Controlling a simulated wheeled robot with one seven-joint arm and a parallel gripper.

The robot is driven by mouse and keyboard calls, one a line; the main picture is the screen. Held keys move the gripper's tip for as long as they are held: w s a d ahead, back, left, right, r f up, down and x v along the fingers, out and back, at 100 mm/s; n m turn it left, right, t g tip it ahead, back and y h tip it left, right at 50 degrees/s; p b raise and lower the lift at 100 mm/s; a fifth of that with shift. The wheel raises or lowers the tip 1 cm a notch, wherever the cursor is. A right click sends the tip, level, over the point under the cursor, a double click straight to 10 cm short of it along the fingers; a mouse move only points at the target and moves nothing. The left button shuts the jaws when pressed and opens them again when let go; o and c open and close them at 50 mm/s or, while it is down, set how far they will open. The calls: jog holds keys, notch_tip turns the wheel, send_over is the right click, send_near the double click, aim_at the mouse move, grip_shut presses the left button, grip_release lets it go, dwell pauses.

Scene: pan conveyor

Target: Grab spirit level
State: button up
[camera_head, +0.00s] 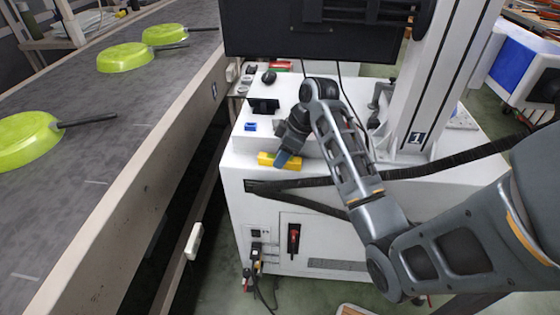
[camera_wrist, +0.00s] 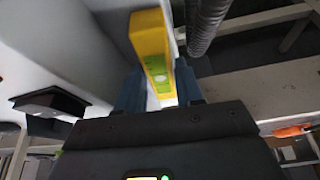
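The spirit level is a small yellow block (camera_head: 267,158) at the front edge of the white cabinet top. In the wrist view its yellow body (camera_wrist: 149,35) and green vial face (camera_wrist: 158,72) run down between my fingers. My gripper (camera_head: 284,158) is down at the level, its blue fingertip overlapping it in the head view. In the wrist view my gripper (camera_wrist: 160,92) has one blue finger on each side of the level. A light strip shows between the left finger and the level, so the fingers look open around it. The level's near end is hidden by my gripper.
A conveyor (camera_head: 110,115) with green pans (camera_head: 125,57) runs along the left. The white cabinet (camera_head: 235,180) also bears a small blue item (camera_head: 250,127), a black holder (camera_head: 264,105) and a white column (camera_head: 435,85). A monitor (camera_head: 290,35) stands behind. A dark hose (camera_wrist: 205,22) passes near the level.

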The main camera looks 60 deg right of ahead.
grip_shut()
jog(key=shift+r, duration=0.1)
